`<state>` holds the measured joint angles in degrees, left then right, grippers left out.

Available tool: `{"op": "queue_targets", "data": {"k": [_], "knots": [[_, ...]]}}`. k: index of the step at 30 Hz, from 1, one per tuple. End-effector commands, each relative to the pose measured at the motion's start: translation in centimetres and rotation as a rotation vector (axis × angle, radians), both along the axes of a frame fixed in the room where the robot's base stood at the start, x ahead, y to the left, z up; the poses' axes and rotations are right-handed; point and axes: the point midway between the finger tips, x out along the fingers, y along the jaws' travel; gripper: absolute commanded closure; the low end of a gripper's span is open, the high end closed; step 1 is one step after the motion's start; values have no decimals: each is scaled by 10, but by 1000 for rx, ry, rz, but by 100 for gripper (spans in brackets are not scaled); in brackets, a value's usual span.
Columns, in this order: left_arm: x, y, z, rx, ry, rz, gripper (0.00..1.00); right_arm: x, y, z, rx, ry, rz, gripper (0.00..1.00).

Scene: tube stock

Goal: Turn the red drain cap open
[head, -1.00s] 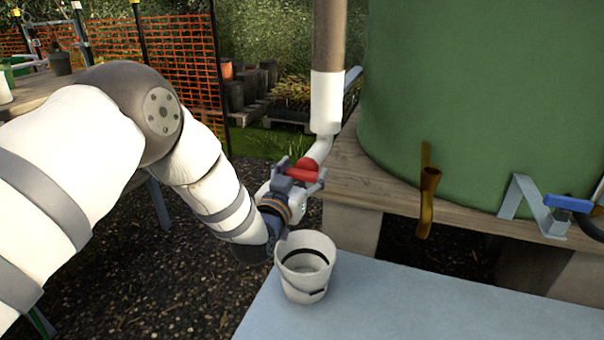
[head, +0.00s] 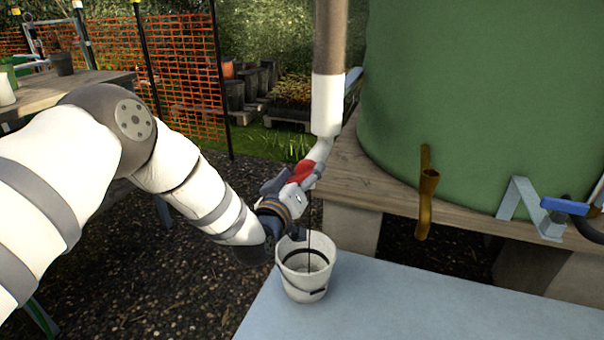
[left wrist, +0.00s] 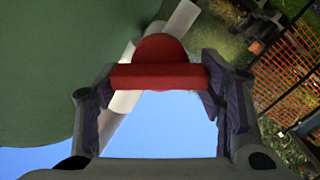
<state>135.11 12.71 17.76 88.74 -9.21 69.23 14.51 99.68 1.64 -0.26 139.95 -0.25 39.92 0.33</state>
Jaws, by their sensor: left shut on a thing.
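The red drain cap (head: 301,171) sits at the lower end of the white bent pipe piece (head: 321,149). Its bar handle shows in the left wrist view as a red bar (left wrist: 158,77) across a round red disc (left wrist: 160,49). My left gripper (head: 299,181) is shut on the cap, with one finger at each end of the bar. Fingers hide part of the cap in the head view. A thin dark line, perhaps a trickle, runs from below the cap down to the white bucket (head: 293,285). My right gripper is not in view.
The bucket stands on the blue-grey table (head: 430,305), just below my left gripper. A green tank (head: 480,100) stands on a wooden platform (head: 345,185) to the right, with a brass-coloured spout (head: 425,205) and a blue-handled valve (head: 565,205). Orange netting (head: 180,70) is behind.

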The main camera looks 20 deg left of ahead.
Motion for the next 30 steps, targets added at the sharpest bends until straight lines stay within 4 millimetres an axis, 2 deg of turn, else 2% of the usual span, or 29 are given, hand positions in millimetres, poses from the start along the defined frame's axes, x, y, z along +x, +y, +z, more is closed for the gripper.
{"op": "queue_targets", "data": {"k": [18, 30], "knots": [[0, 2, -3, -544, 19, 1, 65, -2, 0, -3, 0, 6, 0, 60], [0, 2, -4, -729, 27, -1, 65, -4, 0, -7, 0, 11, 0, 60]]}}
